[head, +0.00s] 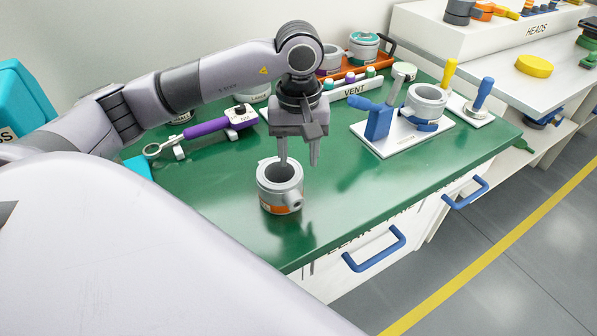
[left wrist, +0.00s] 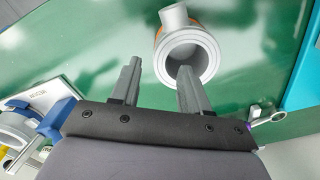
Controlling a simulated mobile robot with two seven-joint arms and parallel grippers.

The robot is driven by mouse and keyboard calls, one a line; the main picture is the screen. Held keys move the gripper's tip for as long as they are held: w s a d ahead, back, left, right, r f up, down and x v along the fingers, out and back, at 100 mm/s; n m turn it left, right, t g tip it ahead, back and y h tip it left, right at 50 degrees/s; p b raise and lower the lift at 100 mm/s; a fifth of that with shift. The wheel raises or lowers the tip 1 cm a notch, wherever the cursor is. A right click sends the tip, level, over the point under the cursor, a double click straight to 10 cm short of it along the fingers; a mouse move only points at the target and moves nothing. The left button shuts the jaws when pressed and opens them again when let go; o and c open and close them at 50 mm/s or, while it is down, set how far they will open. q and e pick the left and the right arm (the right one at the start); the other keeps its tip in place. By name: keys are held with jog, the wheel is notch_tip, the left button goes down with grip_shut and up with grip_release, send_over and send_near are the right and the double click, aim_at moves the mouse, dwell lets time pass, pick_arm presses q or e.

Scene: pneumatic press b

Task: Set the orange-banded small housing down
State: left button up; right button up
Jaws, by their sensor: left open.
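The orange-banded small housing (head: 279,187) is a grey open-topped cylinder with a side port and an orange band low on its wall. It stands upright on the green bench top (head: 345,205). My left gripper (head: 299,163) is just above it, pointing down, with its fingers apart. In the left wrist view the housing (left wrist: 187,55) shows its open bore, and one finger of the left gripper (left wrist: 160,75) overlaps its rim. I cannot tell whether that finger touches the wall. My right gripper is in neither view.
A purple-handled tool (head: 220,122) lies behind on the left. A white fixture plate (head: 427,137) with blue clamps and a grey housing stands at right. An orange tray (head: 375,67) and a rack marked VENT (head: 352,88) are at the back. Bench around the housing is clear.

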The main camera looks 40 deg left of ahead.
pick_arm(q)
jog(key=shift+r, duration=2.35)
